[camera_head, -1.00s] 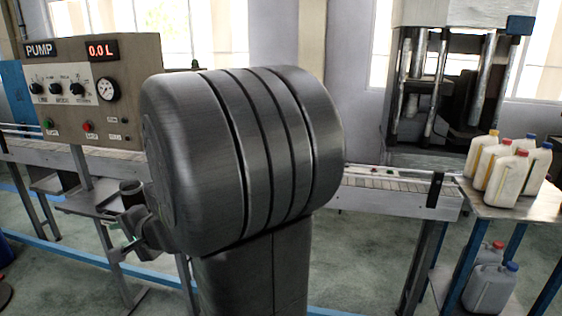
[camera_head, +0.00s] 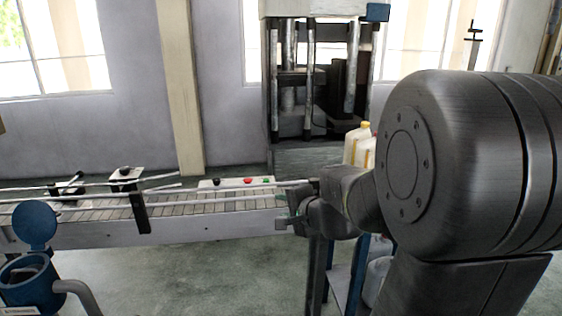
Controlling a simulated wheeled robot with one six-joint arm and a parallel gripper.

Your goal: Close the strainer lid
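The blue strainer (camera_head: 30,285) stands at the lower left, cut off by the bottom edge of the picture. A grey pipe curves out from its right side. Its round blue lid (camera_head: 36,224) stands up, open, above the back of the body. My gripper (camera_head: 283,222) is well to the right of the strainer, in front of the conveyor's right end, apart from the lid. It points left. Its fingers are small and seen side-on, so I cannot tell whether they are open or shut. My large dark arm link fills the right side.
A conveyor (camera_head: 190,209) with side rails runs across behind the strainer. A press (camera_head: 310,90) stands at the back. White jugs (camera_head: 356,142) on the right are partly hidden by my arm. Open floor lies between the strainer and my gripper.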

